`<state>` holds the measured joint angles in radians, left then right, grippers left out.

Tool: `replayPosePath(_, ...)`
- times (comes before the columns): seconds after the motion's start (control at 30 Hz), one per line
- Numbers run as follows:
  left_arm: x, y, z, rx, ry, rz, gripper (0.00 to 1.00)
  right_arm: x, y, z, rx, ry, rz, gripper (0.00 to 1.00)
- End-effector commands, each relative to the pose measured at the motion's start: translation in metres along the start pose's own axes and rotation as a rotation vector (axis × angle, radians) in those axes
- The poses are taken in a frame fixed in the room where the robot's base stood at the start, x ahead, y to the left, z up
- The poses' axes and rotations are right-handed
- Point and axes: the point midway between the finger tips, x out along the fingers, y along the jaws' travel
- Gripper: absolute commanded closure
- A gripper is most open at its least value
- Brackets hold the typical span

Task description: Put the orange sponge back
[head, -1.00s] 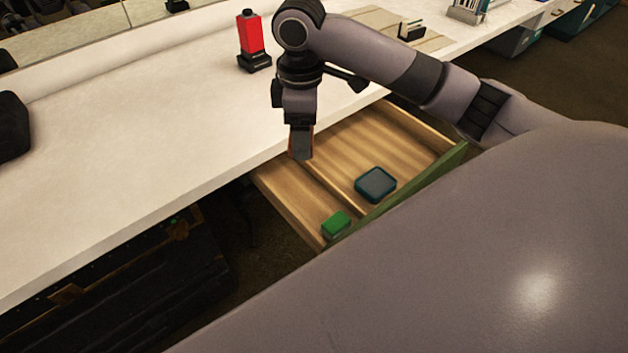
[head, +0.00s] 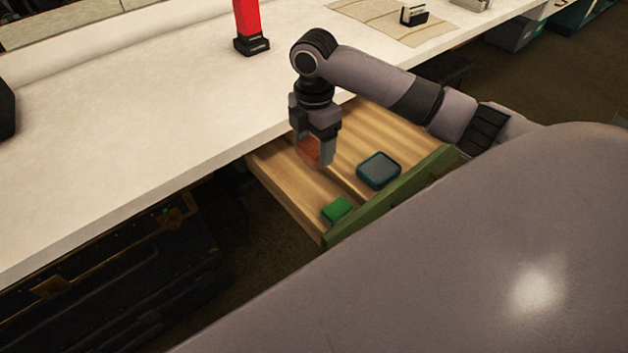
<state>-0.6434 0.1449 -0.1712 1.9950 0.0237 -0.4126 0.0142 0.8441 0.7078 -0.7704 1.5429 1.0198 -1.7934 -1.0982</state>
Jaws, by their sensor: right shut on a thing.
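The orange sponge (head: 308,150) is between the fingers of my right gripper (head: 318,158), which is shut on it. The gripper points down over the open wooden drawer (head: 285,178), above its left part near the divider. I cannot tell whether the sponge touches the drawer floor. A green block (head: 337,209) lies in the left compartment near the drawer's green front (head: 395,195). A dark teal-rimmed square dish (head: 379,170) lies in the right compartment. My left gripper is not in view.
The white counter (head: 150,130) runs above the drawer and is mostly clear. A red object with a black base (head: 249,30) stands on it at the back. A striped mat (head: 380,22) bears a small black holder (head: 413,16). A dark case (head: 130,270) sits below the counter.

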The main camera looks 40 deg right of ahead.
Motion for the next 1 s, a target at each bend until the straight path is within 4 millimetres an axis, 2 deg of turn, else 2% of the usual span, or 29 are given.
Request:
replayPosePath(0.03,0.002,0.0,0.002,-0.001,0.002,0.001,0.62,0.018,-0.001,0.0,0.0,0.0,-0.005,0.59)
replayPosePath(0.1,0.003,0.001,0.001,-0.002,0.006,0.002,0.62,0.035,-0.001,0.0,0.0,0.0,-0.005,0.59)
replayPosePath(0.3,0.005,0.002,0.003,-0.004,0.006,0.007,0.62,0.071,-0.001,0.0,0.0,0.0,-0.001,0.59)
replayPosePath(0.53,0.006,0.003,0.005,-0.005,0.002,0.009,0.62,0.087,0.0,0.0,-0.001,0.0,0.0,0.59)
replayPosePath(0.77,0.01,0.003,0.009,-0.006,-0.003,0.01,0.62,0.119,0.0,0.0,0.001,0.0,0.0,0.59)
replayPosePath(1.0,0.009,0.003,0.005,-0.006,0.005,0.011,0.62,0.12,0.0,0.0,0.0,-0.001,0.001,0.59)
